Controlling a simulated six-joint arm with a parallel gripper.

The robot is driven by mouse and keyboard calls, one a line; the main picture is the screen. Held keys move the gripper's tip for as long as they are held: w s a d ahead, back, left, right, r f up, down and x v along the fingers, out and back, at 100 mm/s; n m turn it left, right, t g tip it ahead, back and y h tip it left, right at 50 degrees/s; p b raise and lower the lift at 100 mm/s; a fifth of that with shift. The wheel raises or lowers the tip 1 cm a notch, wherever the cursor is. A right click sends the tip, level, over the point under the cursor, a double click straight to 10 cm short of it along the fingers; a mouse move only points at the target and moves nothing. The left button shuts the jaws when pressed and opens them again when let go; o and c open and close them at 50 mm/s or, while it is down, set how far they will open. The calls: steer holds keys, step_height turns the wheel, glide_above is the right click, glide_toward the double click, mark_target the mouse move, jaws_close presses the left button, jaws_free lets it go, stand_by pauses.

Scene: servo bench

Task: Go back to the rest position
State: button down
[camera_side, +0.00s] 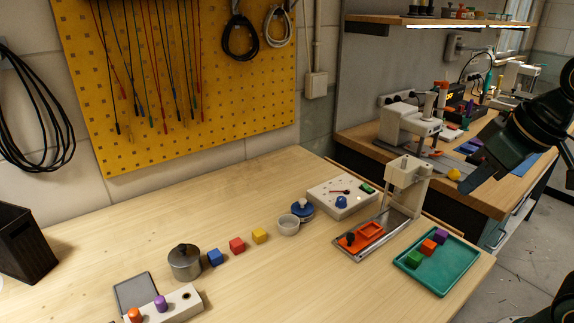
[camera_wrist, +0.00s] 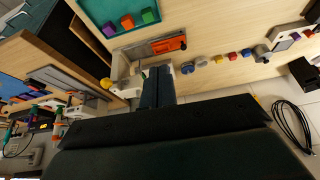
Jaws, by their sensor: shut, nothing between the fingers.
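My gripper (camera_side: 472,185) hangs in the air at the right of the side view, above and to the right of the green tray, and touches nothing there. Its fingers look closed and empty. In the wrist view the dark fingers (camera_wrist: 157,84) point up the picture, together, with nothing between them. The wrist view shows the bench upside down, with the tray at the top.
The green tray (camera_side: 462,262) holds green, orange and purple blocks. Beside it stands a beige press (camera_side: 407,172) with an orange part (camera_side: 370,231) on its base. Blue (camera_side: 215,257), red (camera_side: 237,245) and yellow (camera_side: 259,235) cubes lie near a lidded pot (camera_side: 184,264). The bench's back left is clear.

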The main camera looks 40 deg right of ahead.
steer(key=s, duration=0.1)
steer(key=s+f, duration=0.1)
steer(key=s, duration=0.1)
steer(key=shift+a+f+n+t, duration=0.2)
steer(key=shift+a+n+t, duration=0.1)
stand_by(0.8)
